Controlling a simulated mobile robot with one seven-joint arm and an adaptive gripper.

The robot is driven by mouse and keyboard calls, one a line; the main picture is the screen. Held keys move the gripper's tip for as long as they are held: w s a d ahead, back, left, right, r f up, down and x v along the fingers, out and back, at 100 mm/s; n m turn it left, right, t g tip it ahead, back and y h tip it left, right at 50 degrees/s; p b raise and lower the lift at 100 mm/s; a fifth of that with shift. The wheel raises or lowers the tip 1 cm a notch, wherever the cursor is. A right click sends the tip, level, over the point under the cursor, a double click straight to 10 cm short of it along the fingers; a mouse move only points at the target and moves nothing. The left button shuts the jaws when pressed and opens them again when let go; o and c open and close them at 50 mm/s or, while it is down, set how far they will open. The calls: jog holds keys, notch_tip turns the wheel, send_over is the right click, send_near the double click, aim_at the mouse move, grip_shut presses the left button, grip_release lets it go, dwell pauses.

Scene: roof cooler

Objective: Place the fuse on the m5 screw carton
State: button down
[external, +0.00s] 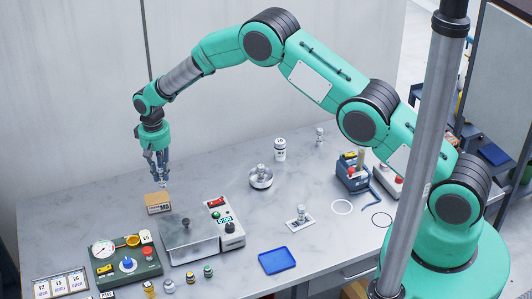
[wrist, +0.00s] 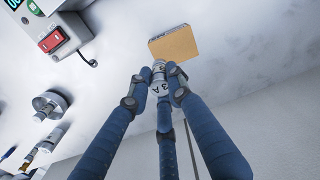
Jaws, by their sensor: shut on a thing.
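The m5 screw carton (external: 158,203) is a small brown box marked "M5" on the table's left part, in the external view. It also shows in the wrist view (wrist: 175,46), just beyond the fingertips. My gripper (external: 162,182) points down above the carton in the external view. In the wrist view its blue fingers (wrist: 158,82) are shut on the fuse (wrist: 158,68), a small silver-and-white cylinder with "3A" lettering on its end. The fuse looks apart from the carton, but the exact gap is hard to tell.
A grey device with a red switch and green display (external: 229,232) stands right of the carton, beside a steel plate (external: 189,240). A green gauge panel (external: 126,260) lies in front. A blue tray (external: 277,261) and a round metal dish (external: 261,178) are farther right. Bare table surrounds the carton's left and back.

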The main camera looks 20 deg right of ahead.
aim_at(162, 181)
jog(key=shift+f, duration=0.15)
jog(key=shift+f+p, duration=0.35)
jog(key=shift+f, duration=1.6)
jog(key=shift+f, duration=0.2)
jog(key=c, duration=1.6)
grip_release()
jog(key=shift+r, duration=0.25)
jog(key=shift+r+b, duration=1)
jog(key=shift+r, duration=4.95)
